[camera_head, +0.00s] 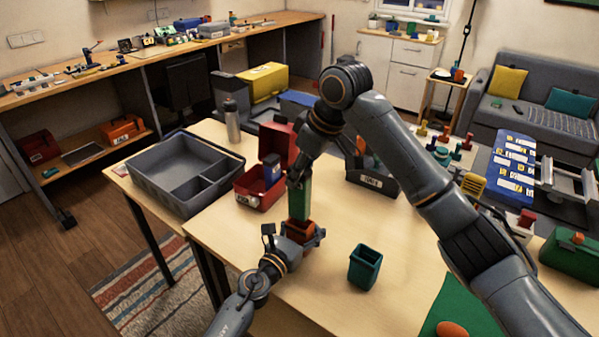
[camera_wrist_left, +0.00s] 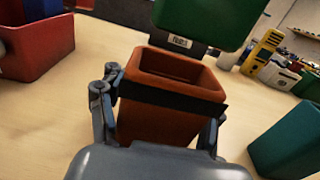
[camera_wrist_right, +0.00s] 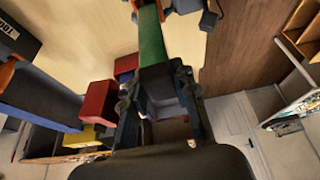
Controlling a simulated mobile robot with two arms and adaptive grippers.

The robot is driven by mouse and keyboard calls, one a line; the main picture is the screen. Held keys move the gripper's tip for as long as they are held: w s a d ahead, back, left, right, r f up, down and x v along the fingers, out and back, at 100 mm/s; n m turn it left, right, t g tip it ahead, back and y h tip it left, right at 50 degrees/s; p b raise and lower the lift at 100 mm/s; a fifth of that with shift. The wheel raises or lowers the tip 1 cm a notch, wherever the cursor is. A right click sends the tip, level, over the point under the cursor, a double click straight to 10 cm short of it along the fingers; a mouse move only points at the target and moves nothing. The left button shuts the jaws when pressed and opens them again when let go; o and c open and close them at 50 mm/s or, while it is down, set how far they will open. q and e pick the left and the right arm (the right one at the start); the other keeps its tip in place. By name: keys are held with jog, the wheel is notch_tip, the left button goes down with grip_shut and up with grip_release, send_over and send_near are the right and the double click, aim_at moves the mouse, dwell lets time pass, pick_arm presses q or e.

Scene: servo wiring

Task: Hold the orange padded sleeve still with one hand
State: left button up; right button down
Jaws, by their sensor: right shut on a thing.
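The orange padded sleeve (camera_head: 303,230) is an open-topped box with a dark band, standing upright on the table. It fills the middle of the left wrist view (camera_wrist_left: 158,122), and its opening looks empty. My left gripper (camera_head: 287,240) has one finger on each side of the sleeve, close against its walls; whether they press on it is unclear. My right gripper (camera_head: 297,183) is shut on a green block (camera_head: 300,203) and holds it above the sleeve. In the left wrist view the block's lower end (camera_wrist_left: 205,22) is apart from the sleeve's rim.
A dark green open bin (camera_head: 364,268) stands right of the sleeve. A red open box (camera_head: 255,198) and a grey divided tray (camera_head: 165,190) stand to the left. A dark labelled bin (camera_head: 371,182) is behind. My right arm crosses the table's right side.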

pick_arm(q)
jog(key=o, duration=0.5)
jog(key=shift+c, duration=0.2)
jog(key=shift+r, duration=0.1)
jog(key=shift+s, duration=0.1)
